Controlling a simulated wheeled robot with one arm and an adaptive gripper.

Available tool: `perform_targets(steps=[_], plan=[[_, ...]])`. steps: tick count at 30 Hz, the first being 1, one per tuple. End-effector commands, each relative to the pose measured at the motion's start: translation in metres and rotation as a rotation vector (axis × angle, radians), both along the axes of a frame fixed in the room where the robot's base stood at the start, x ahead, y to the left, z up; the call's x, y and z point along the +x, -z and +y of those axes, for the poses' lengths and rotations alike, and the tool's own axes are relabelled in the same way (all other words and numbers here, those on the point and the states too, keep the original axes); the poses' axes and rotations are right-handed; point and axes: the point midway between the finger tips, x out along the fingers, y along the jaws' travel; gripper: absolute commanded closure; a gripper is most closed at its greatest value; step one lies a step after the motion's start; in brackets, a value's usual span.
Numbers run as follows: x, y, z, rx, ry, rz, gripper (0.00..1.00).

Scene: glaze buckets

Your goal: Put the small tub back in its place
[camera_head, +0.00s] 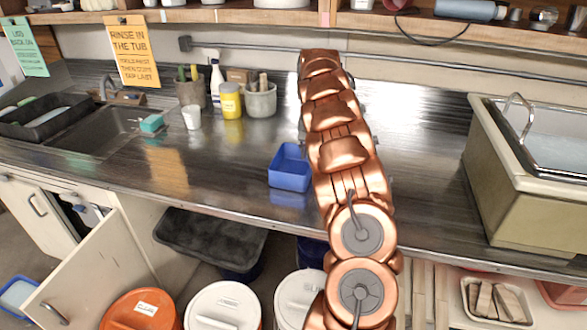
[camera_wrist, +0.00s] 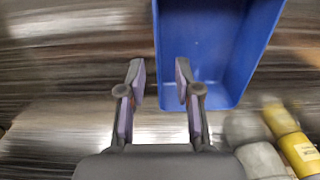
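The small blue tub (camera_head: 290,170) stands on the metal counter just left of my arm in the head view. In the wrist view the tub (camera_wrist: 205,35) fills the top middle, its open inside facing the camera. My gripper (camera_wrist: 160,82) is open and empty. Its left finger is outside the tub's left wall and its right finger overlaps the tub's inside, so the wall's line runs between them. I cannot tell how high the fingertips are over the rim. My arm hides the gripper in the head view.
Yellow jar (camera_head: 230,101), grey pot (camera_head: 261,100) and white cup (camera_head: 192,117) stand behind the tub. A sink (camera_head: 95,130) is at left with an orange sign (camera_head: 134,52) above. A large basin (camera_head: 530,170) is at right. Lidded buckets (camera_head: 223,306) stand below. Counter left of the tub is clear.

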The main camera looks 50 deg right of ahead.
Motion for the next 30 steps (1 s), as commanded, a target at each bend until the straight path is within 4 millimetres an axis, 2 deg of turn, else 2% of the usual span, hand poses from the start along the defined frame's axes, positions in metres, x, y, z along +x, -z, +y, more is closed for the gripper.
perform_targets(steps=[11, 21, 30], plan=[[-0.001, 0.028, -0.004, 0.002, 0.003, 0.002, 0.67], [0.001, 0.064, -0.011, 0.001, 0.001, 0.002, 0.67], [0.002, 0.072, -0.01, 0.002, 0.0, 0.001, 0.67]])
